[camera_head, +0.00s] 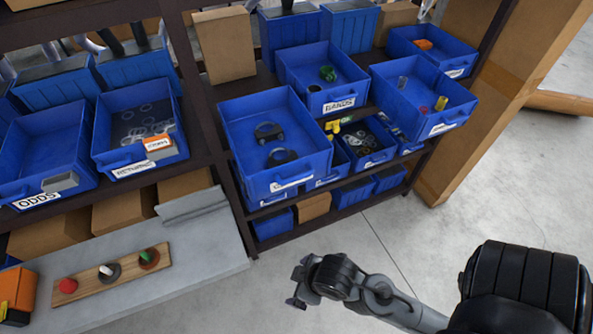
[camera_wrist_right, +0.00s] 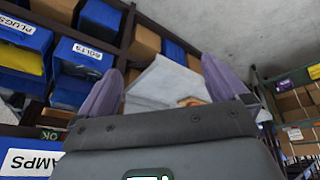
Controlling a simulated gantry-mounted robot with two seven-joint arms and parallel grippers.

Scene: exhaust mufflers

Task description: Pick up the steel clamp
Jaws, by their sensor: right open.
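Two dark, ring-shaped clamps, one (camera_head: 268,131) behind the other (camera_head: 282,156), lie in a wide blue bin (camera_head: 240,108) on the shelf in the head view. I cannot tell which of them is steel. My right gripper (camera_head: 298,284) is below and in front of that bin, over the floor, apart from the clamps. In the right wrist view its two fingers (camera_wrist_right: 160,88) are spread with nothing held between them. A bin label ending in "AMPS" (camera_wrist_right: 34,163) shows at the lower left there. My left gripper is not in view.
Other blue bins flank it: one labelled BANDS (camera_head: 300,65), one with small cylinders (camera_head: 400,80), and one with rings (camera_head: 150,100). A grey bench (camera_head: 215,245) holds a wooden board (camera_head: 95,283) with several small parts.

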